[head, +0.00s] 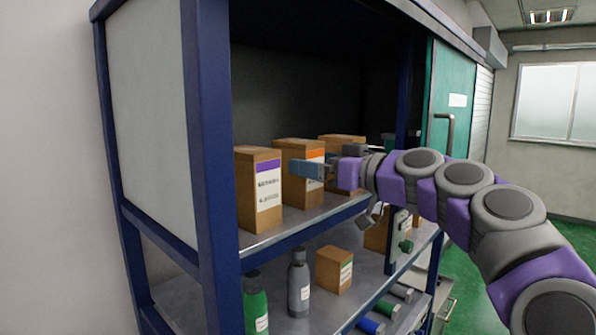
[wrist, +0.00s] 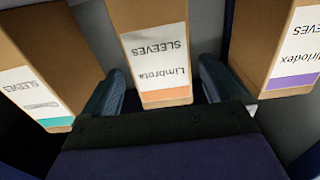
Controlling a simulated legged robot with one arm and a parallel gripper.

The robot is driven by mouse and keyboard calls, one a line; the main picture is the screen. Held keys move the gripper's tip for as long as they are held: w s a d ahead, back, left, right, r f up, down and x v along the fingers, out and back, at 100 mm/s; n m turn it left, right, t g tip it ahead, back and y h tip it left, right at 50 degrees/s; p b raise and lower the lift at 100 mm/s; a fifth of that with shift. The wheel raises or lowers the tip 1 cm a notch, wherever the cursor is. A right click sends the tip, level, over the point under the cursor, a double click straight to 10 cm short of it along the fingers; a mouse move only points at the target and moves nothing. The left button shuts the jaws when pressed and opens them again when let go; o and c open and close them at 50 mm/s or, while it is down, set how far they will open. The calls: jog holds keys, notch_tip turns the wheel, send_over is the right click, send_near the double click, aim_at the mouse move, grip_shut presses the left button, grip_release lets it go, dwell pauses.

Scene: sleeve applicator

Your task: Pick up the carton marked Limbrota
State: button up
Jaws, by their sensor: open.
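The Limbrota carton (wrist: 155,50) is brown with a white label and an orange band. In the wrist view its label reads upside down and it sits in the middle, between the two fingers. In the head view it is the middle carton (head: 292,194) on the upper shelf, upright, its front partly hidden by my gripper (head: 310,168). My gripper (wrist: 162,86) is open, a finger on each side of the carton's front; I cannot tell whether either finger touches it.
A purple-banded carton (head: 258,195), label ending in "irlodex", stands beside it at left in the head view. A teal-banded carton (wrist: 35,85) stands on its other side. The lower shelf holds a green bottle (head: 255,305), a grey bottle (head: 298,285) and a small carton (head: 334,270). A blue post (head: 210,150) borders the shelves.

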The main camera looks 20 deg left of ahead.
jog(key=shift+x, duration=0.8)
jog(key=x, duration=0.1)
jog(key=p+x, duration=0.1)
jog(key=x, duration=0.1)
jog(key=shift+f, duration=0.35)
jog(key=shift+a, duration=0.45)
jog(key=shift+d, duration=0.15)
jog(key=c, duration=1.3)
jog(key=shift+w+r, duration=0.1)
jog(key=shift+r, duration=0.05)
